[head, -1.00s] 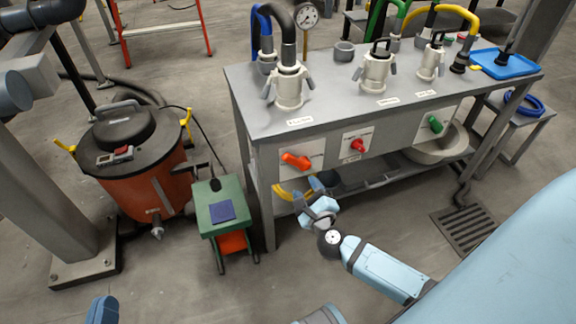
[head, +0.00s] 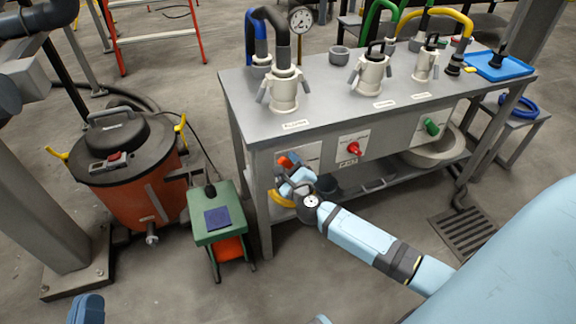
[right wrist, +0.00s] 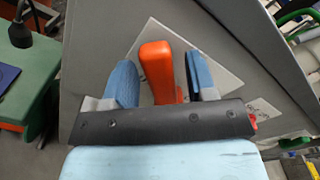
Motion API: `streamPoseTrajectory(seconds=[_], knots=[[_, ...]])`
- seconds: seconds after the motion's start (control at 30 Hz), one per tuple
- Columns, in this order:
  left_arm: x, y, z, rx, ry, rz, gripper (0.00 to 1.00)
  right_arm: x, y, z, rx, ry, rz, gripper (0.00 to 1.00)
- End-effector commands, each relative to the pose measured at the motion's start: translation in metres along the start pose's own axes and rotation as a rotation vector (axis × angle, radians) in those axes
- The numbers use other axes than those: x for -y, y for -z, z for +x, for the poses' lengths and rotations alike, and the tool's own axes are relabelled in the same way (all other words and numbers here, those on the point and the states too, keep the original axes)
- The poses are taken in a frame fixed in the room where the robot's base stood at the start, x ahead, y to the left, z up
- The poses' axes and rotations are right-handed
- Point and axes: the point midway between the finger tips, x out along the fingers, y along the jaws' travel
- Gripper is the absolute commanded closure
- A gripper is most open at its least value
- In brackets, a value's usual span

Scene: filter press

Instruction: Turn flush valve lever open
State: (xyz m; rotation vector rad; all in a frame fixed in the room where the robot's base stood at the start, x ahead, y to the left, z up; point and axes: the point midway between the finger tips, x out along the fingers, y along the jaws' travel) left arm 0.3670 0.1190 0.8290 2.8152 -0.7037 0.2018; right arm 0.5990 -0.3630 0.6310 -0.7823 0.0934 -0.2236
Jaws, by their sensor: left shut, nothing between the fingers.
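An orange valve lever (head: 285,161) sits on a white plate on the bench's front panel, at its left end. It also shows in the right wrist view (right wrist: 163,70), standing between my fingers. My right gripper (head: 290,175) is at this lever, with one blue finger on each side. A gap shows between the lever and the left finger; the right finger is very close, and I cannot tell whether it touches. My right gripper (right wrist: 165,82) looks open around the lever. My left gripper (head: 87,308) is shut and empty, partly cut off at the bottom left.
A red lever (head: 353,148) and a green lever (head: 431,127) are on the same panel to the right. The grey bench (head: 330,110) carries pale fittings with hoses. A green stand (head: 212,222) and an orange drum (head: 135,190) are to the left. Floor in front is clear.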

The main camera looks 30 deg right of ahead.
Motion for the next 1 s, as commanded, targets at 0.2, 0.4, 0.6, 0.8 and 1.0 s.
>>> streamPoseTrajectory(seconds=[0.2, 0.4, 0.6, 0.8, 1.0], knots=[[0.0, 0.0, 0.0, 0.0, 0.0, 0.0, 1.0, 0.0, 0.0, 0.0, 0.0, 0.0, 0.0, 1.0], [0.0, -0.001, -0.001, 0.003, 0.002, -0.001, 1.0, 0.0, 0.0, 0.0, 0.0, 0.0, 0.004, 1.0], [0.002, -0.002, -0.003, 0.015, 0.008, 0.001, 1.0, 0.003, 0.0, -0.001, -0.002, 0.0, 0.052, 1.0], [0.004, -0.007, -0.004, 0.048, 0.02, 0.007, 1.0, 0.011, 0.0, -0.001, -0.002, -0.001, 0.174, 1.0], [0.008, -0.015, -0.004, 0.089, 0.033, 0.014, 1.0, 0.022, 0.003, -0.001, -0.002, 0.001, 0.351, 1.0]])
